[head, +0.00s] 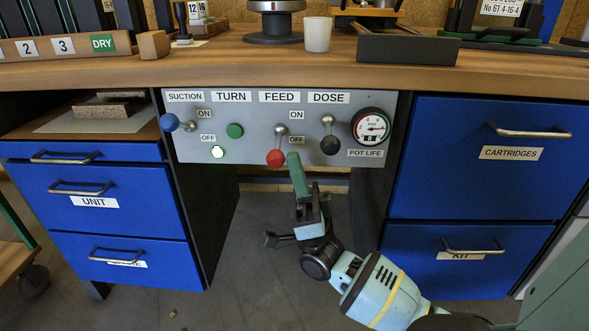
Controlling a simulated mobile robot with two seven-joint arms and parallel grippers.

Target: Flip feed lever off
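The feed lever (276,157) has a red knob and sits under the FEED label on the grey control panel (255,151). It hangs down from its pivot, with the knob below the ON label and left of the OFF label. My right gripper (293,162) reaches up from below, its green fingertip just right of the red knob. I cannot tell whether it touches the knob, or whether the fingers are open or shut. My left gripper is not in view.
A blue-knobbed suction lever (170,122) and a black-knobbed dose lever (329,144) flank the feed lever. A green button (234,130), a lit button (217,152) and a gauge (371,126) share the panel. Blue drawers stand either side; the worktop (230,67) overhangs above.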

